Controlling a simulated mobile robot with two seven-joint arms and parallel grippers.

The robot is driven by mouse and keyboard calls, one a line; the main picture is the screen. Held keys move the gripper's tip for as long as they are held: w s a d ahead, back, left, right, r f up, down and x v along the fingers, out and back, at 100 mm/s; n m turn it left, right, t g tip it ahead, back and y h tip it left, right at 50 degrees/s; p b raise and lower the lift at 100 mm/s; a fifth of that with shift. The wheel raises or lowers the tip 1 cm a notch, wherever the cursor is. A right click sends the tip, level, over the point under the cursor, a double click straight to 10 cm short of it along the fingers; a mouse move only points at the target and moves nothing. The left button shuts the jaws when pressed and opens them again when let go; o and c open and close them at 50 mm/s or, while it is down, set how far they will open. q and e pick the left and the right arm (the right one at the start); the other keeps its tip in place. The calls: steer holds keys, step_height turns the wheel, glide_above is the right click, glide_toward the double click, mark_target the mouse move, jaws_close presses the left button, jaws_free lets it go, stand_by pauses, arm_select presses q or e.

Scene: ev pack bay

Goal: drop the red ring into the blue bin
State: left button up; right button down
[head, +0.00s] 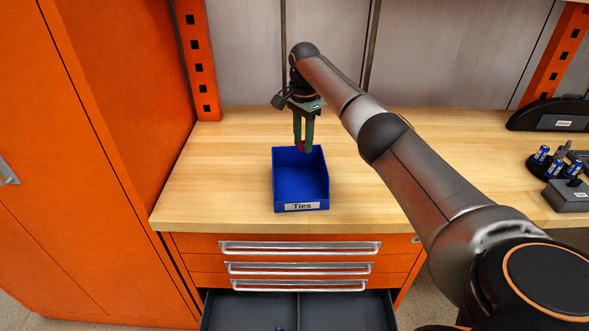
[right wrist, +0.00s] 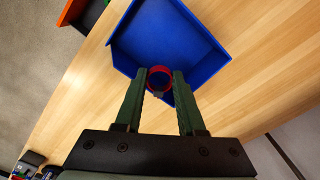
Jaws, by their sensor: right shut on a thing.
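The red ring (right wrist: 159,78) is held between the fingertips of my right gripper (right wrist: 160,82) in the right wrist view. In the head view only a small bit of red shows at the tips of my right gripper (head: 303,149). The blue bin (head: 301,187), labelled "Ties", stands on the wooden workbench with its open top up. The right gripper points down over the back part of the bin. The bin also shows beyond the ring in the right wrist view (right wrist: 190,45). My left gripper is not in view.
The wooden bench top (head: 390,185) is clear around the bin. An orange cabinet (head: 105,130) stands at the left. A black holder with several blue batteries (head: 548,160) is at the right. An open drawer (head: 340,312) sticks out below the bench front.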

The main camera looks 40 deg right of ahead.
steer(key=f, duration=0.4)
steer(key=shift+s, duration=0.3)
steer(key=shift+f, duration=0.7)
steer(key=shift+w, duration=0.1)
steer(key=shift+c, duration=2.2)
jaws_free()
step_height(320, 180, up, 13)
steer(key=shift+f+b, duration=0.2)
steer(key=shift+b, duration=0.25)
